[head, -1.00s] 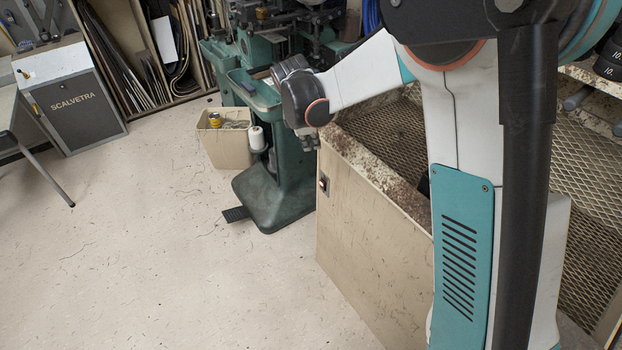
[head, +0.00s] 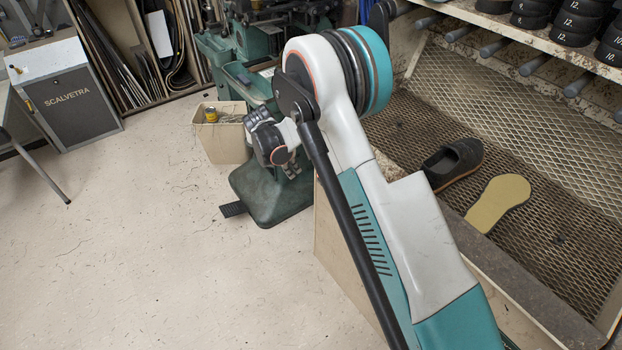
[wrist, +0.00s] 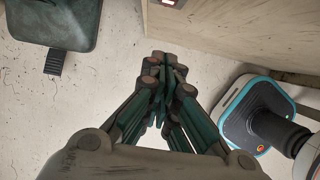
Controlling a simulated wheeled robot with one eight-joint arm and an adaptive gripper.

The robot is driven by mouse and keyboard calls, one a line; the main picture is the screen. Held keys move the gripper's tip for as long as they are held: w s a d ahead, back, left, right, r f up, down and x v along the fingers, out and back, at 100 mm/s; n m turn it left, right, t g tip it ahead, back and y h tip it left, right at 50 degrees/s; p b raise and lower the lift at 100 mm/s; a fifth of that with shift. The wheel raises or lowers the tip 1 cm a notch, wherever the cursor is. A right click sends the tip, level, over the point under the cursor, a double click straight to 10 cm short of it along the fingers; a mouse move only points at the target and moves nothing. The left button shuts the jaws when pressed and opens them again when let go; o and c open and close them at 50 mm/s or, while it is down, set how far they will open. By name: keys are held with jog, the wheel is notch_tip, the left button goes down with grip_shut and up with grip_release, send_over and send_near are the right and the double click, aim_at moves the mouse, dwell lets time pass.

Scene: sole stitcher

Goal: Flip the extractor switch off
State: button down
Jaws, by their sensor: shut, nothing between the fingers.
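The switch (wrist: 172,2) is a small plate with a reddish part, set in the pale wooden panel (wrist: 215,25) at the top edge of the wrist view. It is cut off there, so I cannot tell its position. In the head view my arm hides it, and only part of the panel (head: 332,240) shows. My gripper (wrist: 166,62) is shut and empty, pointing down over the floor, apart from the panel and below the switch in the wrist picture. In the head view my gripper (head: 291,170) is small, in front of the green machine.
The green machine (head: 270,195) with its foot pedal (head: 233,209) stands behind my gripper, with a bin (head: 222,140) beside it. A mesh-topped bench (head: 540,190) at right holds a dark shoe (head: 455,162) and a yellow sole (head: 498,203). Open floor (head: 130,250) lies left.

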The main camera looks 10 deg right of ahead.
aim_at(319, 178)
jog(key=w+d+f+b, duration=0.3)
jog(key=d+f+b, duration=0.2)
jog(key=d+f, duration=0.2)
jog(key=shift+f, duration=0.9)
jog(key=shift+w+d+r, duration=0.2)
jog(key=shift+d, duration=0.15)
